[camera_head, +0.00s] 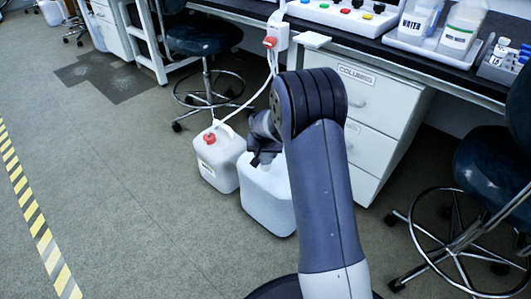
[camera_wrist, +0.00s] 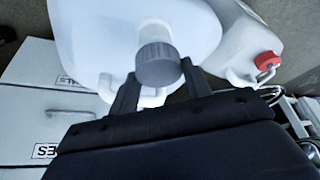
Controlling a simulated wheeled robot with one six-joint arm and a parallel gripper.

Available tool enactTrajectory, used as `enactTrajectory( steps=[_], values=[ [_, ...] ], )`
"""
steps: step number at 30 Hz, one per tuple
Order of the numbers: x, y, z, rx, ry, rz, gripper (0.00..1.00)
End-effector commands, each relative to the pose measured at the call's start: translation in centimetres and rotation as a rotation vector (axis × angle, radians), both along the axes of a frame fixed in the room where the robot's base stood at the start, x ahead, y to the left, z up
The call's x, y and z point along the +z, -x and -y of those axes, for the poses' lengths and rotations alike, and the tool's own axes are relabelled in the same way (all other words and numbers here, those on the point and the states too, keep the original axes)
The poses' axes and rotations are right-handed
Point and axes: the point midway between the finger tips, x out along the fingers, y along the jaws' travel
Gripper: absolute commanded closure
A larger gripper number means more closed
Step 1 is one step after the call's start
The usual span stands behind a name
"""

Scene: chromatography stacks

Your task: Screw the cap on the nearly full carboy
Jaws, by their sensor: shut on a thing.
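My gripper (camera_wrist: 158,70) is shut on a grey ribbed cap (camera_wrist: 157,63), with one finger on each side of it. The cap is at the neck (camera_wrist: 155,28) of a large white carboy; I cannot tell whether it is seated on the thread. This white carboy (camera_head: 266,203) stands on the floor in the head view, also seen in the wrist view (camera_wrist: 90,35). My gripper (camera_head: 263,158) is over its top there, and my arm hides part of it. I cannot read its liquid level.
A second white carboy (camera_head: 218,170) with a red cap (camera_head: 209,138) and tubing stands close on the left. A drawer cabinet (camera_head: 375,120) is behind right. A stool (camera_head: 205,45) stands behind, a chair (camera_head: 490,170) at right. Floor at left is open.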

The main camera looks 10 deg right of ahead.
Motion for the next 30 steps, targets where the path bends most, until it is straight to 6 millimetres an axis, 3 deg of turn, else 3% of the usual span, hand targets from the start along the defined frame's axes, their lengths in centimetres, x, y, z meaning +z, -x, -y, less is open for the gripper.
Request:
enactTrajectory(
  steps=[17, 30],
  values=[
    [0.0, 0.0, 0.0, 0.000, 0.000, 0.000, 0.75],
    [-1.2, 0.0, 0.0, 0.000, 0.000, -0.001, 0.75]
  ],
)
